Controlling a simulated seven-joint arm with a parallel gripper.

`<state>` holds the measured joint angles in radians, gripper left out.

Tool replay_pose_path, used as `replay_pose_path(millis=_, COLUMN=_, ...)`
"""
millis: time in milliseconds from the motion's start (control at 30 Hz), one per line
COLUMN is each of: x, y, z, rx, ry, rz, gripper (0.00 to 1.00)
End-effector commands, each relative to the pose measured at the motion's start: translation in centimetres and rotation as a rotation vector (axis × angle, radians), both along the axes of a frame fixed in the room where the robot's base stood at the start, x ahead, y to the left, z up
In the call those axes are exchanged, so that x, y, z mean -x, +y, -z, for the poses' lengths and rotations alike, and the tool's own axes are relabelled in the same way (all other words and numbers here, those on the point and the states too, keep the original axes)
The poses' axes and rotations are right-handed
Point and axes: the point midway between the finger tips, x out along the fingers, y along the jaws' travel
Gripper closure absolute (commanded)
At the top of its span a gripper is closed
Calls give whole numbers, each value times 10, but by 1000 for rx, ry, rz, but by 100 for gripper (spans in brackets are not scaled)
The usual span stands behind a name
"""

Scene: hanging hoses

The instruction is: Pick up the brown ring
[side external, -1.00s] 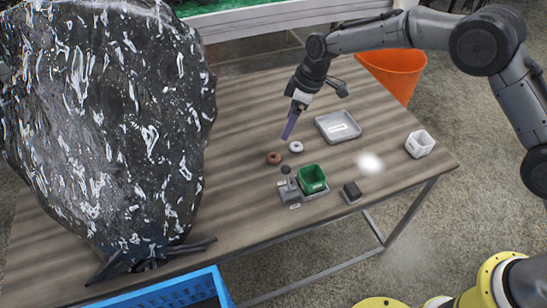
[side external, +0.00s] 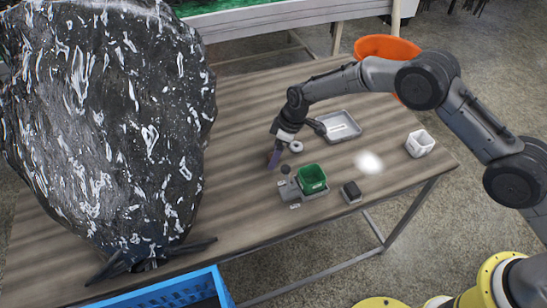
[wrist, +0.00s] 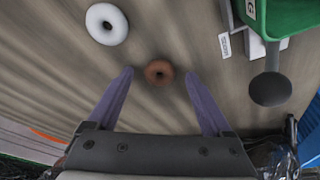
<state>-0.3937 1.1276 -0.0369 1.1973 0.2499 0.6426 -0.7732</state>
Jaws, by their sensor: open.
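The brown ring (wrist: 159,73) lies flat on the wooden table in the wrist view. It sits just beyond and between the tips of my gripper's two purple fingers. My gripper (wrist: 160,74) is open and empty, with the fingers spread wide on either side of the ring. In the side view my gripper (side external: 273,160) points down close to the table, and its fingers mostly hide the brown ring there. Whether the fingers touch the table cannot be told.
A white ring (wrist: 107,24) lies close by; it also shows in the side view (side external: 296,146).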

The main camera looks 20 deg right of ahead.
Motion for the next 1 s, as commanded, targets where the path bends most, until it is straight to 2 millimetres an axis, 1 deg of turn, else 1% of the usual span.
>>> replay_pose_path(millis=67, x=-1, y=1, z=3, rx=-1, ry=-1, rz=0, gripper=16)
replay_pose_path(millis=267, x=-1, y=1, z=3, rx=0, ry=-1, rz=0, gripper=16)
replay_pose_path(millis=367, x=-1, y=1, z=3, rx=0, ry=-1, rz=0, gripper=32)
replay_pose_path(millis=400, x=-1, y=1, z=3, rx=0, ry=-1, rz=0, gripper=39)
replay_pose_path(millis=467, x=-1, y=1, z=3, rx=-1, ry=-1, rz=0, gripper=50)
replay_pose_path(millis=500, x=-1, y=1, z=3, rx=-1, ry=-1, rz=0, gripper=57)
replay_pose_path(millis=567, x=-1, y=1, z=3, rx=-1, ry=-1, rz=0, gripper=68)
replay_pose_path(millis=600, x=-1, y=1, z=3, rx=-1, ry=-1, rz=0, gripper=75)
replay_pose_path(millis=733, x=-1, y=1, z=3, rx=-1, ry=-1, rz=0, gripper=99)
replay_pose_path(millis=767, x=-1, y=1, z=3, rx=-1, ry=-1, rz=0, gripper=100)
replay_pose_path(millis=1000, x=-1, y=1, z=2, rx=0, ry=-1, rz=0, gripper=100)
